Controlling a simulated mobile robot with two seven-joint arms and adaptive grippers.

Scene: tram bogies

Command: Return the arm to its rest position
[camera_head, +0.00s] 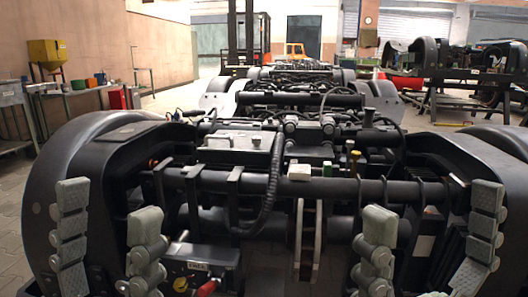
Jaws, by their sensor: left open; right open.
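My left gripper (107,205) is at the lower left of the head view. Its two grey segmented fingers point up and forward, spread wide apart with nothing between them. My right gripper (433,205) is at the lower right, also spread wide and empty. Both grippers show in front of the near end of a dark tram bogie (330,187). Whether any finger touches the bogie I cannot tell. The arm links behind the grippers are mostly out of the picture.
A white block (299,172) and a yellow-topped part (355,157) are on the bogie. A bench with colored containers (85,84) stands at left. A forklift (246,40) is behind.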

